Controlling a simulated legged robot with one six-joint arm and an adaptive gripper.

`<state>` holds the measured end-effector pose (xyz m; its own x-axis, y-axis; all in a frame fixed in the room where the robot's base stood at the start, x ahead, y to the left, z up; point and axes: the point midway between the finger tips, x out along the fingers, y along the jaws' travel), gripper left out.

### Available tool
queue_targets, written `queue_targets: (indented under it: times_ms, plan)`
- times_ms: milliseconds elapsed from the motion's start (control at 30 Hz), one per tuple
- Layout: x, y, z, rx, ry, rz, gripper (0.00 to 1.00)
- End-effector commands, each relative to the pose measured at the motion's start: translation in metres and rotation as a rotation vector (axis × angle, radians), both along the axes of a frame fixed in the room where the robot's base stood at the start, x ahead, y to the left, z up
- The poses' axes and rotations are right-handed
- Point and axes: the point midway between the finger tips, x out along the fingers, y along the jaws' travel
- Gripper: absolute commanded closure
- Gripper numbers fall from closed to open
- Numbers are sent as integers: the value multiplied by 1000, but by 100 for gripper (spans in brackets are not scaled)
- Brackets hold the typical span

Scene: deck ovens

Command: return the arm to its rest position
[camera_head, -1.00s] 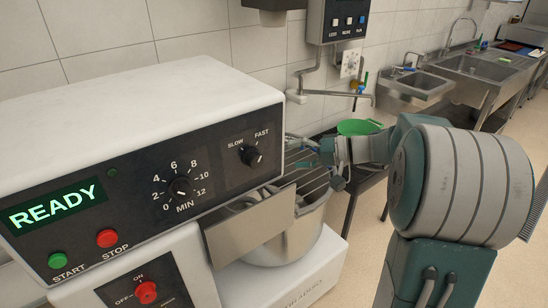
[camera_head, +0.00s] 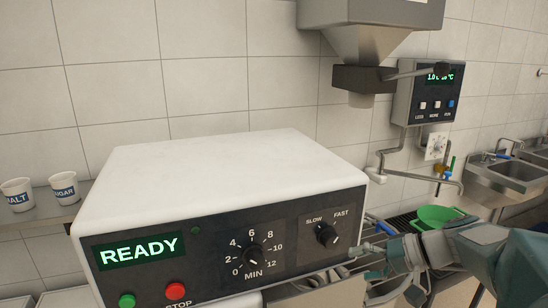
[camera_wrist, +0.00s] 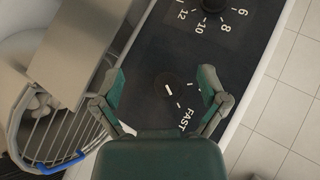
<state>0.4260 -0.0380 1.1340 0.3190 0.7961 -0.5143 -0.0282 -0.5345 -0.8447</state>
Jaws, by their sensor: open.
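My gripper (camera_wrist: 162,88) is open and empty in the wrist view. Its two green fingers stand apart on either side of the SLOW/FAST knob (camera_wrist: 168,86), with no contact that I can make out. In the head view my gripper (camera_head: 372,262) shows at the lower right, just right of the mixer's control panel (camera_head: 215,250). My arm (camera_head: 470,250) reaches in from the right edge, partly cut off. The SLOW/FAST knob also shows in the head view (camera_head: 326,234).
The white mixer (camera_head: 220,185) fills the middle, its display reading READY. A metal hopper (camera_head: 370,45) and a water meter box (camera_head: 425,95) hang on the wall. A green bowl (camera_head: 440,216) lies behind my arm. Salt (camera_head: 17,195) and sugar (camera_head: 64,188) cups stand left.

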Motion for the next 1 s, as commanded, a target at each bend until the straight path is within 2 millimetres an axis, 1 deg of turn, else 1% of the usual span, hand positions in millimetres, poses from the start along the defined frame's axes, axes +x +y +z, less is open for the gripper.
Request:
queue_targets:
  times_ms: [33,100,200,333,500,600,700,800,1000]
  plan:
    - [-16,16,0,-72,26,23,7]
    - [-37,30,-5,-173,61,38,7]
    - [-66,44,-12,-319,93,50,7]
    - [-101,52,-20,-507,95,47,7]
    - [-139,51,-27,-737,32,20,7]
    - [-156,46,-29,-853,-35,-6,7]
    - [-167,42,-30,-938,-102,-31,7]
    - [-173,39,-30,-986,-148,-50,7]
    - [-175,37,-30,-1007,-168,-59,7]
